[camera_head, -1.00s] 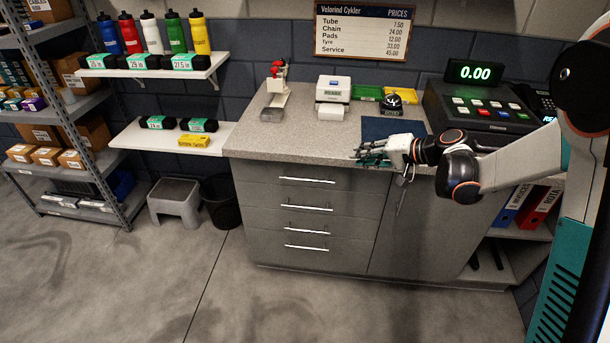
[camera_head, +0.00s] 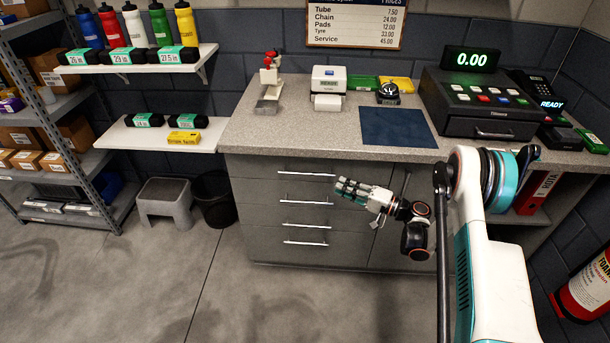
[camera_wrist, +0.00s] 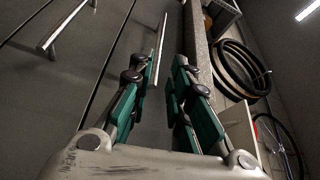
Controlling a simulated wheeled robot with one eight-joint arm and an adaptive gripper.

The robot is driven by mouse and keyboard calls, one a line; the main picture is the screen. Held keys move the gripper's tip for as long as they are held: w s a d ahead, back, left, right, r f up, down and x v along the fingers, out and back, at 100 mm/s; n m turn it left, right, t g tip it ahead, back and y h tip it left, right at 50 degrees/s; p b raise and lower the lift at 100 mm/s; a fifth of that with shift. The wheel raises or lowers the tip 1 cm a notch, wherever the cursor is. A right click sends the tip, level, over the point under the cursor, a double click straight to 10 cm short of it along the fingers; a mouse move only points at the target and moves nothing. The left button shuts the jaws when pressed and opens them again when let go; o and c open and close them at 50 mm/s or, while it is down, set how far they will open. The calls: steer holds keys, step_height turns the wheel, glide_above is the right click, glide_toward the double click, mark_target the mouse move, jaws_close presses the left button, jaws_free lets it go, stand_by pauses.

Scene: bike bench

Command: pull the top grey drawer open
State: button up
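The top grey drawer (camera_head: 252,168) is the uppermost in the counter's stack and looks flush with the cabinet. Its thin bar handle (camera_head: 307,174) runs level across the front. My gripper (camera_head: 342,187) is in front of the cabinet, just right of and slightly below the right end of that handle. In the wrist view my gripper (camera_wrist: 161,75) is open, with a gap between its green-padded fingers. The handle (camera_wrist: 162,35) shows there beyond the gap, close to the left fingertip. I cannot tell whether they touch. A lower drawer's handle (camera_wrist: 56,32) is at upper left.
The counter top (camera_head: 270,130) overhangs just above the drawers; its edge (camera_wrist: 197,50) runs beside the right finger. A grey step stool (camera_head: 165,197) and a dark bin (camera_head: 215,198) stand left of the cabinet. The floor in front is clear.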

mark_target(308, 174)
steer(key=b+x, duration=0.4)
steer(key=x, duration=0.9)
steer(key=shift+w+a+f, duration=0.15)
steer(key=shift+a, duration=0.25)
jaws_close()
